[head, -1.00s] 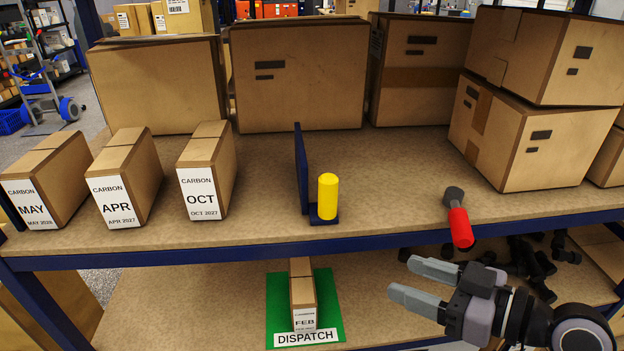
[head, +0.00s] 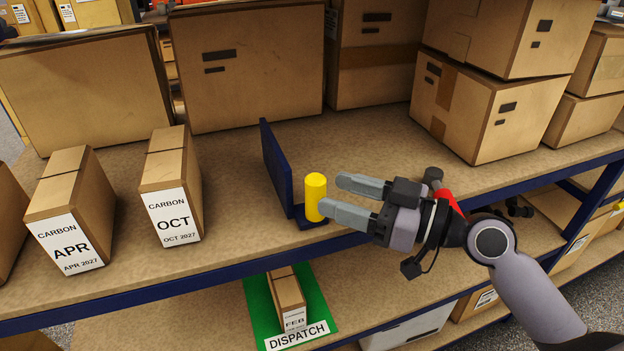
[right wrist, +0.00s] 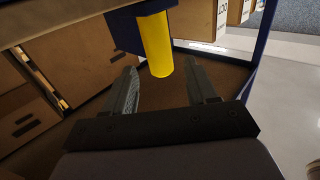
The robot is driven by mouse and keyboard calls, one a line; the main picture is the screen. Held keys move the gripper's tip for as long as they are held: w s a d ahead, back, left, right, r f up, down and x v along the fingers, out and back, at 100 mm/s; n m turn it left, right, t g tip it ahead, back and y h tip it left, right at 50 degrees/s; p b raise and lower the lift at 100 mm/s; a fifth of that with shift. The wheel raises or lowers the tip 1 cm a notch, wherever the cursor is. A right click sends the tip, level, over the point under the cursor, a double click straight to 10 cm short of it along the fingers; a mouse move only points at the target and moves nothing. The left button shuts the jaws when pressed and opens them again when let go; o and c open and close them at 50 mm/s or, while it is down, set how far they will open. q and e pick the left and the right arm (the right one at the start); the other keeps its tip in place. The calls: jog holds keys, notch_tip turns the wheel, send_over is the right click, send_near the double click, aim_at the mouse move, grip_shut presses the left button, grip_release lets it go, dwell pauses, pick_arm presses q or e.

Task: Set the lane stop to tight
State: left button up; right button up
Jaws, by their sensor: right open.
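The lane stop is a dark blue upright plate (head: 275,170) on the upper shelf, with a yellow cylindrical handle (head: 316,196) upright on a small blue base at its right. My right gripper (head: 331,195) is open and empty, its fingertips pointing left, close to the right side of the handle. In the right wrist view the handle (right wrist: 157,45) shows between and beyond the open fingers (right wrist: 163,76); contact cannot be told. The carton marked OCT (head: 172,190) stands left of the plate with a gap between, and the carton marked APR (head: 68,215) stands further left. My left gripper is out of view.
Large cartons (head: 247,70) line the back. Below, a FEB carton (head: 288,297) sits on a green dispatch mat (head: 262,305). Shelf between OCT and the plate is clear.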

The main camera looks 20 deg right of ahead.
aim_at(325, 191)
jog(key=shift+p+x, duration=0.7)
jog(key=shift+x, duration=1.8)
grip_shut()
